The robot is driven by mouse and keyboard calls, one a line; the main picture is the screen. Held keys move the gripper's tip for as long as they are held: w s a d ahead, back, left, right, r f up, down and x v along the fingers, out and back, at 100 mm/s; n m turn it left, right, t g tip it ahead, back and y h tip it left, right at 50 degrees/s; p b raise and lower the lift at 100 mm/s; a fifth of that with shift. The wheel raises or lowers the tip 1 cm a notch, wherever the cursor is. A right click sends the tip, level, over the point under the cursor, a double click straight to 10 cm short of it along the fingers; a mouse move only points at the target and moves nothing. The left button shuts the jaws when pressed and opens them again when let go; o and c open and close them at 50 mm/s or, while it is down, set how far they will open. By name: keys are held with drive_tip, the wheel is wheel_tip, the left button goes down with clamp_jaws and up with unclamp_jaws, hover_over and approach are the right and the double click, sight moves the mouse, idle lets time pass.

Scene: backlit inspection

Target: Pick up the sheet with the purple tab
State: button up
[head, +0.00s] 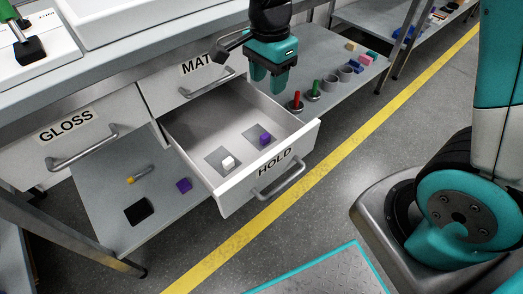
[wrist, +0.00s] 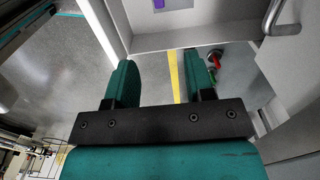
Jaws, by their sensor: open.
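In the head view, a thin grey sheet with a purple tab (head: 265,139) lies in the open drawer labelled HOLD (head: 227,205), toward its right side. A second grey sheet with a white tab (head: 228,162) lies beside it, to the left. My gripper (head: 268,82) is open and empty, fingers pointing down, above the back right part of the drawer. In the wrist view, my gripper (wrist: 160,70) shows two parted teal fingers with nothing between them. Part of the purple tab (wrist: 178,4) shows at the top edge, cut off by the frame.
A lower shelf (head: 110,205) holds a purple block (head: 184,185). Red and green pegs (head: 297,102) and grey cups (head: 345,73) stand at right. The drawer's walls rise around the sheets.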

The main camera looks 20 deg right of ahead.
drive_tip(key=b, duration=0.4)
approach(267, 134)
wheel_tip(267, 134, down, 5)
drive_tip(key=shift+w+f, duration=0.1)
wheel_tip(267, 134, down, 5)
drive_tip(key=shift+f+b, duration=0.1)
drive_tip(key=shift+b, duration=1)
clamp_jaws()
